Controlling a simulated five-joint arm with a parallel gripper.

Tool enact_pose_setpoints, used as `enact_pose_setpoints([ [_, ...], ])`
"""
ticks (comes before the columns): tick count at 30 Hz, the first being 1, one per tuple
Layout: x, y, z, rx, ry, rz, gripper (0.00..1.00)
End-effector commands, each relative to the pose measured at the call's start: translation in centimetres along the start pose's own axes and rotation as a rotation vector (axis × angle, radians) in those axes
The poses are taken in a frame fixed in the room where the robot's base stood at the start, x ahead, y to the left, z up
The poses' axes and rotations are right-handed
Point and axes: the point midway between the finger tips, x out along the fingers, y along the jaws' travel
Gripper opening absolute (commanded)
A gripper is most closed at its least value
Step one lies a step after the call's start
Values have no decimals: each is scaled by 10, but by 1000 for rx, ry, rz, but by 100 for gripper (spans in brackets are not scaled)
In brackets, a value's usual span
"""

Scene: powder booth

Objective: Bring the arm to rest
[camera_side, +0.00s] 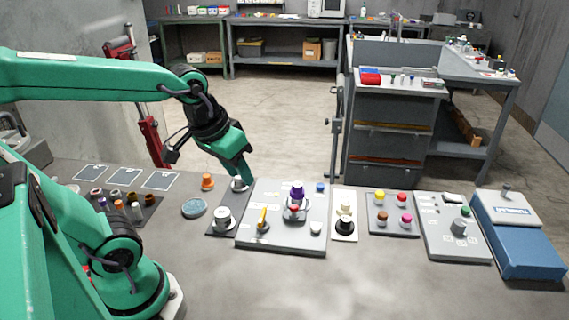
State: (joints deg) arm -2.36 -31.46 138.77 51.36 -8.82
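My green and black arm reaches in from the left. My gripper (246,178) points down at the far edge of a dark grey plate (214,232), beside a small pale round piece (238,186). I cannot tell whether its fingers touch that piece, or whether they are open or shut. A silver knob (222,217) on a white base stands on the near part of the same plate.
Right of the gripper is a grey panel (275,246) with a yellow lever (262,219) and a purple-topped part (297,190). An orange knob (207,181) and a round blue dish (194,208) stand left. Button panels and a blue box (525,257) fill the right. The front bench is clear.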

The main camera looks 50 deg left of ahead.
Motion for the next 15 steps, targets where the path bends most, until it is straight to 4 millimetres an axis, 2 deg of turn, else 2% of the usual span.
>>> enact_pose_setpoints([
  [6,-18,4,16,132,84,20,33],
  [15,-25,6,24,194,118,27,33],
])
